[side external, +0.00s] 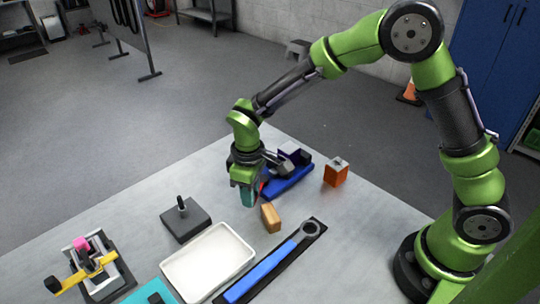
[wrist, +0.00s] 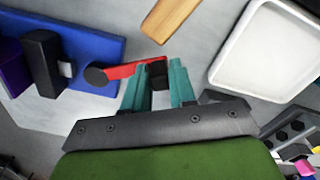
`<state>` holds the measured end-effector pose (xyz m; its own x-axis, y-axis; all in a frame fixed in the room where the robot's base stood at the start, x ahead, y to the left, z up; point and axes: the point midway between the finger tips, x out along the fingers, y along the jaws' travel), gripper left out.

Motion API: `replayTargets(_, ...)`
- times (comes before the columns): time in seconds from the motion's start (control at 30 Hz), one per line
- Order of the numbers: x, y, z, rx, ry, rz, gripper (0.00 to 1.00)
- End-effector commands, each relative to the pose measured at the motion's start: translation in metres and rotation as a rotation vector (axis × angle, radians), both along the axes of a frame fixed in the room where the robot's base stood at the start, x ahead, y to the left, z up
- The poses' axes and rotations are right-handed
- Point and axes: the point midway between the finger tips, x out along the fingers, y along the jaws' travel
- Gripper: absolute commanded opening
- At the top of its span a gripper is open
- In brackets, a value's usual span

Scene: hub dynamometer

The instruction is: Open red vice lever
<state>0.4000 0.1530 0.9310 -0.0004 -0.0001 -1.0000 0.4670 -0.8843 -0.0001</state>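The blue vice (side external: 287,187) sits on the table under and beside my gripper; in the wrist view its blue base (wrist: 95,45) fills the upper left, with dark jaw blocks on it. Its red lever (wrist: 128,70) runs from a round black pivot to a black end (wrist: 158,74). In the side view only a sliver of red shows beside my fingers. My gripper (wrist: 161,68) has teal fingers, set apart, with the lever's black end between their tips. I cannot tell whether either finger touches it. My gripper in the side view (side external: 247,196) points down, low over the table.
A wooden block (side external: 270,217) stands close to my fingers. An orange block (side external: 336,172) is right of the vice. A white tray (side external: 249,253), a blue wrench (side external: 265,275), a grey block with a peg (side external: 186,222) and a yellow-handled clamp (side external: 88,267) lie nearer the camera.

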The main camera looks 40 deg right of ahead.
Motion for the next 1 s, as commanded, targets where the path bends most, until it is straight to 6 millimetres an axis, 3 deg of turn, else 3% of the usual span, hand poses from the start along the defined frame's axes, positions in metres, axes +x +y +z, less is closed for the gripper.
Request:
replayTargets(0.03, 0.001, 0.000, 0.001, 0.000, -0.002, -0.002, 0.33)
replayTargets(0.13, 0.001, 0.000, 0.001, 0.000, -0.001, -0.002, 0.47)
replayTargets(0.43, 0.000, 0.000, 0.002, 0.000, -0.001, -0.002, 0.47)
replayTargets(0.57, 0.001, 0.000, 0.013, 0.001, -0.003, -0.003, 0.47)
replayTargets(1.0, 0.001, 0.001, 0.114, 0.002, -0.007, -0.002, 0.47)
